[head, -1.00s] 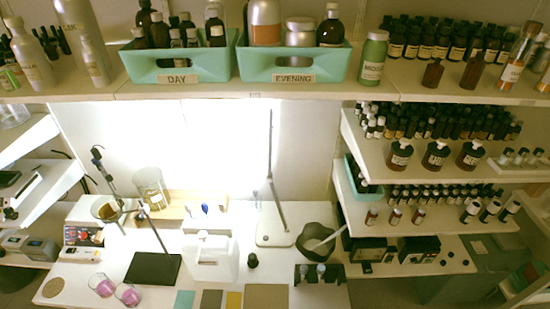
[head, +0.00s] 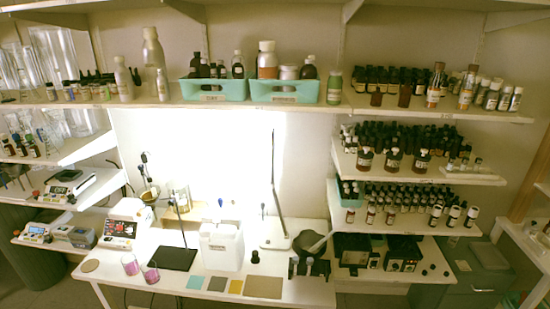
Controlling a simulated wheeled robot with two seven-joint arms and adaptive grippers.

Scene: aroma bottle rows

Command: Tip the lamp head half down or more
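The desk lamp stands on the white bench, right of the middle in the head view. Its flat pale base (head: 271,241) rests on the bench top. Its thin jointed arm (head: 275,185) rises from the base, leaning left and then going nearly straight up to below the shelf. I cannot make out the lamp head clearly; the area around the top of the arm is washed out by a bright white glow on the wall. Neither of my grippers is in view.
A white jug (head: 221,246) stands left of the lamp base, and a dark grey mortar (head: 309,244) stands right of it. A shelf with two green trays (head: 285,94) runs above. Colored swatches (head: 263,288) lie along the bench's front edge. Bottle-filled shelves (head: 400,175) are at right.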

